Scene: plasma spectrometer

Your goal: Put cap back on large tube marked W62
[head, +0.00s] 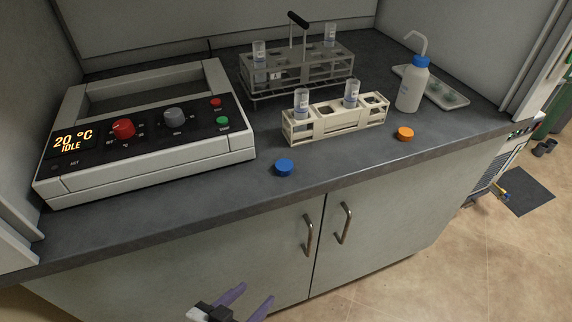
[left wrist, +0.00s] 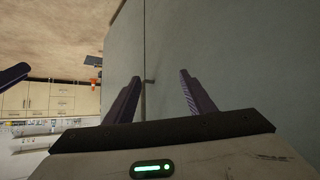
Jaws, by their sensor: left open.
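In the head view two large tubes stand uncapped in the cream rack (head: 335,123): a left tube (head: 301,103) and a right tube (head: 351,94). Their labels are too small to read, so I cannot tell which is W62. A blue cap (head: 284,168) lies on the bench in front of the rack's left end. An orange cap (head: 405,134) lies near the rack's right end. My left gripper (head: 250,301) is open and empty, low in front of the cabinet doors, below the bench edge. Its purple fingers also show in the left wrist view (left wrist: 158,95).
A grey wire rack (head: 297,72) with tubes stands behind the cream rack. A heater unit (head: 140,135) reading 20 °C IDLE fills the left. A wash bottle (head: 412,85) and a tray (head: 447,90) stand at right. Door handles (head: 307,235) stick out below the bench.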

